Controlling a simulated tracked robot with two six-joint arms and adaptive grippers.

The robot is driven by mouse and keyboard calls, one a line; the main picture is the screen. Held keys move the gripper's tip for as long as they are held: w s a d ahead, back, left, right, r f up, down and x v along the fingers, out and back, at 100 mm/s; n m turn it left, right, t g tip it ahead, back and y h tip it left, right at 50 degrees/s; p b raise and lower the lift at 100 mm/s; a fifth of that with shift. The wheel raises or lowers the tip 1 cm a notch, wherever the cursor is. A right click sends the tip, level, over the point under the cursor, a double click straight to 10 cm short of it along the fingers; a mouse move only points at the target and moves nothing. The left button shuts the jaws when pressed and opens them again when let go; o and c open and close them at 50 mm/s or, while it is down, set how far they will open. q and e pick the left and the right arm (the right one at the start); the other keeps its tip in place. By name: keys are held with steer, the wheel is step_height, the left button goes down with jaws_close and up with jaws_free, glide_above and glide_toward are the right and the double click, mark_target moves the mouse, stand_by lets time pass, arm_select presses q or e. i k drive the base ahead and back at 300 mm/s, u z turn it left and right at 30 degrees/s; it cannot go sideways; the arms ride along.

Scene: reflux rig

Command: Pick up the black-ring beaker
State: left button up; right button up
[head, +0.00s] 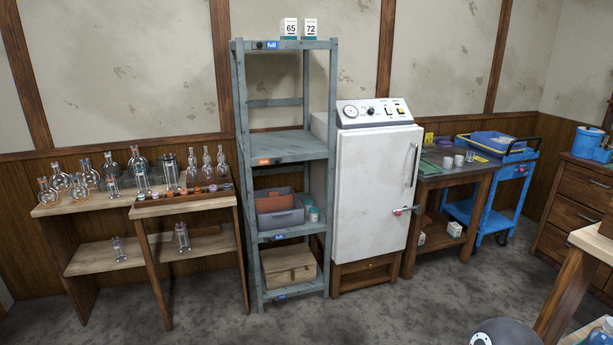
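I cannot pick out a black-ring beaker for certain at this distance. A clear glass vessel with a dark rim (170,171) stands among the glassware on the left wooden bench. A small pale cup-like vessel (447,162) and another beside it (458,161) stand on the dark-topped bench right of the white cabinet. A clear vessel (470,156) stands just right of them. Any ring colours on these are too small to tell. Neither of my grippers is in view.
Round flasks (60,179) crowd the left bench. A grey shelf rack (288,146) and a white cabinet (375,190) stand in the middle. A blue cart (487,210) and wooden drawers (570,222) are at right. The floor in front (380,315) is largely clear.

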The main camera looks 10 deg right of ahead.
mark_target(470, 155)
steer(key=i, duration=3.2)
steer(key=z, duration=3.1)
steer(key=i, duration=2.65)
steer(key=u, duration=0.05)
